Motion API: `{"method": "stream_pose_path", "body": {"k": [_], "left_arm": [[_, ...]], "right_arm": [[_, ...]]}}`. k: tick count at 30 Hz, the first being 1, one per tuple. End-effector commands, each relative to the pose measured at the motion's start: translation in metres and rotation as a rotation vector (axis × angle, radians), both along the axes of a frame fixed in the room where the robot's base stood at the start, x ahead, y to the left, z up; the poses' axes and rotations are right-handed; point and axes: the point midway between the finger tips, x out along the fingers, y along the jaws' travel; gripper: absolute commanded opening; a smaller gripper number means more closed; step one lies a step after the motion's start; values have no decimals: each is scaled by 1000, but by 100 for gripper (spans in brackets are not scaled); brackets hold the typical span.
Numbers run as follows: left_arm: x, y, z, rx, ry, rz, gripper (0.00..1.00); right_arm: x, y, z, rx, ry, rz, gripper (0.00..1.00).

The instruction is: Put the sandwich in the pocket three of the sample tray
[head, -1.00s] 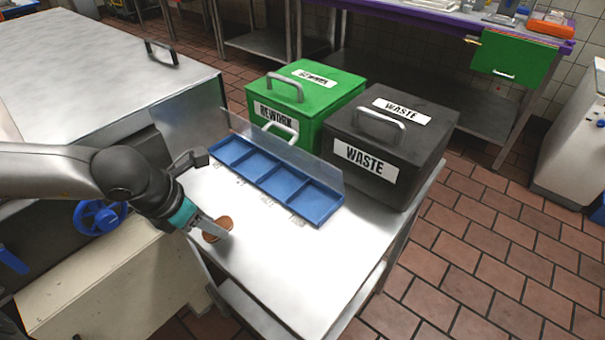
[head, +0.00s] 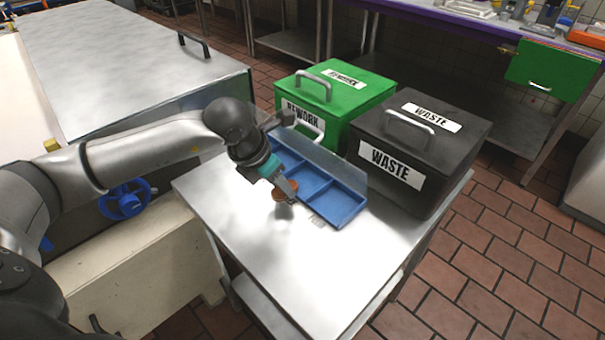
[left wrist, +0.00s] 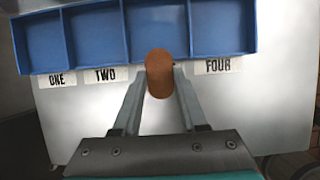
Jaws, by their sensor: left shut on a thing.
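The brown round sandwich (left wrist: 159,74) is between the fingertips of my left gripper (left wrist: 160,82), which is shut on it. In the head view the sandwich (head: 285,191) shows under the left gripper (head: 283,183), at the near edge of the blue sample tray (head: 341,205). In the left wrist view the tray (left wrist: 196,54) has a row of pockets, with labels ONE, TWO and FOUR readable in front. The sandwich overlaps the front edge of the pocket between TWO and FOUR; that label is hidden. The visible pockets look empty. My right gripper is not in view.
A clear upright panel (head: 335,165) stands along the tray's back. Behind it are the green REWORK box (head: 345,98) and the black WASTE box (head: 440,150), both lidded with handles. The metal table (head: 315,265) is bare in front of the tray.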

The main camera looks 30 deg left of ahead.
Motion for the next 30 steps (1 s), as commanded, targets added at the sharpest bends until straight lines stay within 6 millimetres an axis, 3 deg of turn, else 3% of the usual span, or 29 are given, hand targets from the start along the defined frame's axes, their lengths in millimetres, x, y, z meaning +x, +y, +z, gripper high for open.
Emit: {"method": "stream_pose_path", "body": {"k": [3,11,18,21,30], "left_arm": [[17,-7,0,-3,0,-1,0],[34,-13,0,-1,-1,0,0],[62,-23,-2,-1,1,-2,0],[60,-21,-15,1,4,0,0],[60,-21,-16,0,1,0,0]], "right_arm": [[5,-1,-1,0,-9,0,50],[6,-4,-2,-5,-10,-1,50],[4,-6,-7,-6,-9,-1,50],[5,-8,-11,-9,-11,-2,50],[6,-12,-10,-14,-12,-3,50]]}}
